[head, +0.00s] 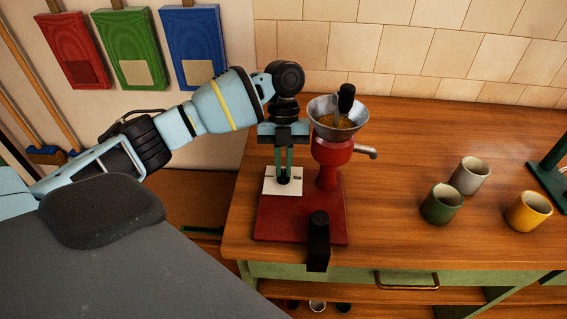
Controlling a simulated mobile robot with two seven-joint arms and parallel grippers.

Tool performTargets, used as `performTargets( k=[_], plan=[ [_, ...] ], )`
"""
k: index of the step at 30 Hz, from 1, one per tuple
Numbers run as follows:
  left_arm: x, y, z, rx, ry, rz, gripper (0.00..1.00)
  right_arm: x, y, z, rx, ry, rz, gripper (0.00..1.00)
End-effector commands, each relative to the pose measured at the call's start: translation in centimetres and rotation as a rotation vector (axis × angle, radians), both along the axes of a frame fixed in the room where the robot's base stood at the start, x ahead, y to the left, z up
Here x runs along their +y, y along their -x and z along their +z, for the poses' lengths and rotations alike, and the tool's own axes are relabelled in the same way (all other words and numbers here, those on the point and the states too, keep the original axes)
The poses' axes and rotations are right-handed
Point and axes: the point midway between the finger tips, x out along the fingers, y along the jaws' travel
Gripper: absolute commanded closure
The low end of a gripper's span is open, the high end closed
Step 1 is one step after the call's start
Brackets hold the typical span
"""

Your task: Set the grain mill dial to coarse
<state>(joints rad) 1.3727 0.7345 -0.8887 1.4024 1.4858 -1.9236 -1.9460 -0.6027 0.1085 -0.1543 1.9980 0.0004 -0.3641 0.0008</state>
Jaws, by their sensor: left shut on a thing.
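The red grain mill (325,178) stands on the wooden counter, with a metal hopper (355,130) of grain on top and a spout to its right. A white dial plate (270,188) sits on the left of its red base. A small dark dial (284,181) is at the plate's middle, mostly hidden by my fingers. My left gripper (284,177) points down over the plate, shut on the dial. The plate's markings are too small to read, so I cannot tell the setting. My right gripper is out of view.
A black clamp-like part (318,240) overhangs the counter's front edge. Green (441,205), grey (470,176) and yellow (528,212) cups stand to the right, near a dark green stand (552,165). The counter between mill and cups is clear. Coloured boards hang at the left.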

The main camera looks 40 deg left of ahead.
Motion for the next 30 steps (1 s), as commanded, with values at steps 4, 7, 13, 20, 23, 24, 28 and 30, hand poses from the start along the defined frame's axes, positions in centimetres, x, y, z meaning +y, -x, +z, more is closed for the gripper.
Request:
performTargets(
  k=[4, 7, 13, 20, 23, 24, 28, 30],
  plan=[
    [0.0, 0.0, 0.0, -0.001, -0.001, 0.003, 1.00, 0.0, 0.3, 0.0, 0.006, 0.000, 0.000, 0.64],
    [0.1, 0.0, 0.1, -0.001, -0.001, 0.016, 1.00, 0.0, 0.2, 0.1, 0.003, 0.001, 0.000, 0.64],
    [0.1, 0.1, 0.3, -0.002, 0.001, 0.090, 1.00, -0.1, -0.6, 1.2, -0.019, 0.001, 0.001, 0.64],
    [0.2, 0.2, 0.6, -0.005, 0.002, 0.264, 1.00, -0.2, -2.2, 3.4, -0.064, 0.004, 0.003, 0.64],
    [0.3, 0.3, 0.7, -0.007, 0.003, 0.357, 1.00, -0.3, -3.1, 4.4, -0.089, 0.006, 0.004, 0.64],
    [0.3, 0.4, 0.6, -0.005, 0.002, 0.396, 1.00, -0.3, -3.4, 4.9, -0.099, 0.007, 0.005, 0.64],
    [0.4, 0.4, 0.6, -0.006, 0.003, 0.520, 1.00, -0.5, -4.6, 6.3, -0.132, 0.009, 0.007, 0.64],
    [0.4, 0.5, 0.6, -0.006, 0.004, 0.587, 1.00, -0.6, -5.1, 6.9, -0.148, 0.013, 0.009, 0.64]
  ],
)
